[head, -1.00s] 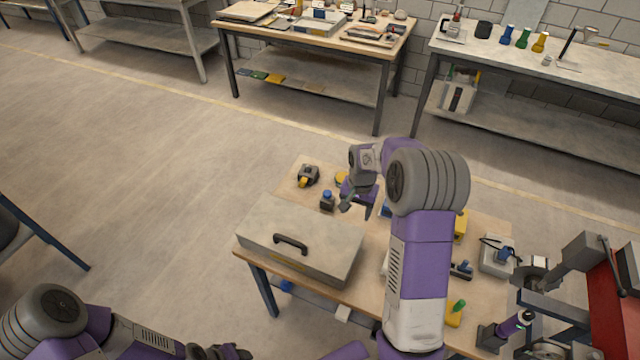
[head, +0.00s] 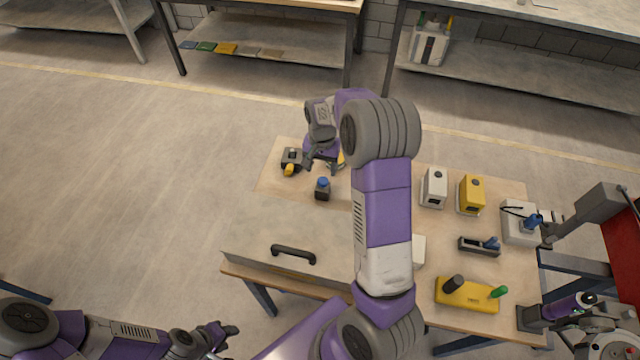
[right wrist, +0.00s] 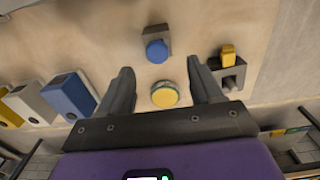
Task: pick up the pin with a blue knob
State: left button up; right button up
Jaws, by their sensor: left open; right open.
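A blue knob (head: 322,183) tops a small dark block (head: 322,194) near the table's left side. In the right wrist view the blue knob (right wrist: 157,51) stands out from its grey block (right wrist: 155,34), ahead of the fingertips. Any pin shaft below the knob is hidden. My right gripper (head: 322,164) is open and empty, just behind the knob in the head view. In the right wrist view its fingers (right wrist: 160,76) straddle a yellow disc (right wrist: 164,95), with no contact visible. My left gripper (head: 222,334) is open and away from the table, at the lower left.
A dark block with a yellow part (head: 291,162) is close by on the left. A large grey case (head: 265,232) with a handle fills the table's front left.

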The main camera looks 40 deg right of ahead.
aim_at(323, 180)
jog(key=shift+s+f, duration=0.15)
jog(key=shift+f, duration=0.4)
jog(key=f, duration=0.5)
jog(key=shift+d+f+b, duration=0.1)
jog(key=shift+d+b, duration=0.1)
jog(key=shift+b, duration=0.2)
jog(key=shift+c, duration=0.2)
grip_shut()
